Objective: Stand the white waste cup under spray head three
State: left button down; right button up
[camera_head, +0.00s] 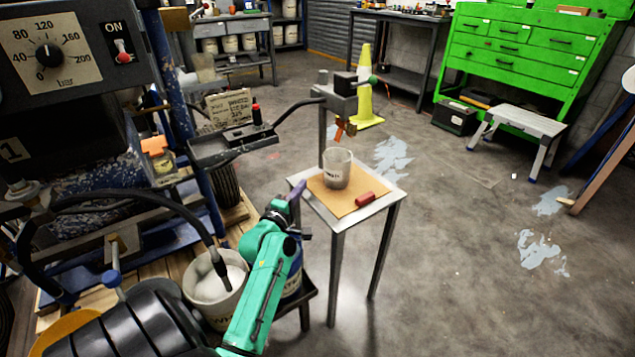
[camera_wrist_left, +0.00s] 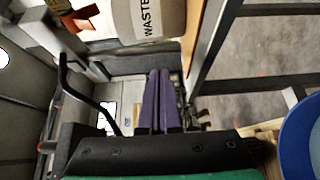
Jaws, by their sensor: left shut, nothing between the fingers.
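The white waste cup (camera_head: 338,170) stands upright on a brown board (camera_head: 325,194) on a small metal table. An orange-tipped spray head (camera_head: 343,130) hangs above it in the head view; I cannot read its number. In the left wrist view the cup (camera_wrist_left: 150,20), lettered WASTE, shows at the top, with the orange tip (camera_wrist_left: 82,18) to its left. My left gripper (camera_head: 297,190), with purple fingers, is at the table's left edge, apart from the cup. Its fingers (camera_wrist_left: 160,100) are together and empty. My right gripper is not in view.
A red cylinder (camera_head: 366,198) lies on the table right of the cup. A black tray (camera_head: 235,145) on an arm is at left. Floor to the right is mostly clear.

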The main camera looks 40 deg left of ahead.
aim_at(326, 175)
pick_arm(q)
jog(key=w, duration=0.4)
jog(key=shift+w+d, duration=0.35)
jog(key=shift+w, duration=0.05)
jog(key=shift+w+d, duration=0.3)
jog(key=shift+w, duration=0.15)
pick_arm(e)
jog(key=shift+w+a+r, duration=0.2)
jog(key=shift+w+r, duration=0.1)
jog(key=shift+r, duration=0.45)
pick_arm(q)
jog(key=shift+w, duration=0.1)
jog(key=shift+w+d+r+p, duration=0.1)
jog(key=shift+w+d+p, duration=0.25)
jog(key=shift+w, duration=0.25)
jog(key=shift+w+d, duration=0.15)
jog(key=shift+w, duration=0.05)
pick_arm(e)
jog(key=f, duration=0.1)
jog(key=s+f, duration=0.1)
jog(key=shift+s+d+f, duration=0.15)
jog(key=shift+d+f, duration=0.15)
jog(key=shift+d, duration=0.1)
pick_arm(q)
jog(key=shift+s, duration=0.1)
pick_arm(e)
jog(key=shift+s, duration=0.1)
